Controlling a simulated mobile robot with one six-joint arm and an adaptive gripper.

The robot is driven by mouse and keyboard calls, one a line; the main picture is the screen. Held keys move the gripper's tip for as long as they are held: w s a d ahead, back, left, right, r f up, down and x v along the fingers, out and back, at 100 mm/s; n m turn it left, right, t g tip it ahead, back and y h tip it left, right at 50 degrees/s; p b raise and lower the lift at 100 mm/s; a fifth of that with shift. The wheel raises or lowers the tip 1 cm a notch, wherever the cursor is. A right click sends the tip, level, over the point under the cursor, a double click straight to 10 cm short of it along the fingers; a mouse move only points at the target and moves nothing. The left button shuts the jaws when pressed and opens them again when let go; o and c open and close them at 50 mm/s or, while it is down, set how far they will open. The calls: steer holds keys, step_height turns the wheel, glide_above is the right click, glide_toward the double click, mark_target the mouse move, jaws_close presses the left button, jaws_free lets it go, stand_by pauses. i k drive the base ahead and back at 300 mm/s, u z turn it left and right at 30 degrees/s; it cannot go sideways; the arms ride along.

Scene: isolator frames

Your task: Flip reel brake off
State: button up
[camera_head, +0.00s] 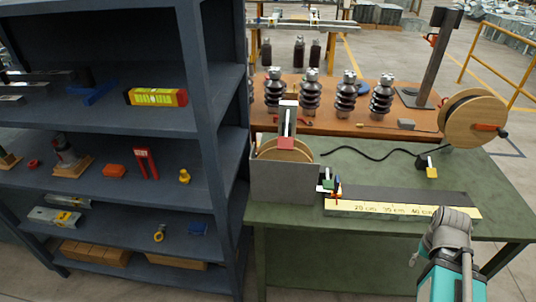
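A wooden cable reel (462,118) stands at the right, at the end of the green bench, with dark cable wound at its middle. An orange-red lever (487,127) lies across its face, pointing right. A second wooden reel (284,152) sits partly hidden in a grey open box (285,182) at the bench's left, with an upright grey bar and red block (285,142) in front of it. I cannot tell which part is the brake or how it is set. My teal and grey arm rises at the lower right, apart from both reels. No gripper fingers show.
A measuring strip (395,209) lies along the bench front, with small coloured blocks (328,186) at its left end. Ribbed insulators (348,95) stand behind. A blue-grey shelf (215,130) borders the left.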

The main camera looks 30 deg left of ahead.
mark_target(286, 142)
steer(key=u, duration=1.2)
steer(key=k, duration=0.9)
steer(key=u, duration=0.05)
steer(key=i, duration=0.6)
steer(key=u, duration=0.05)
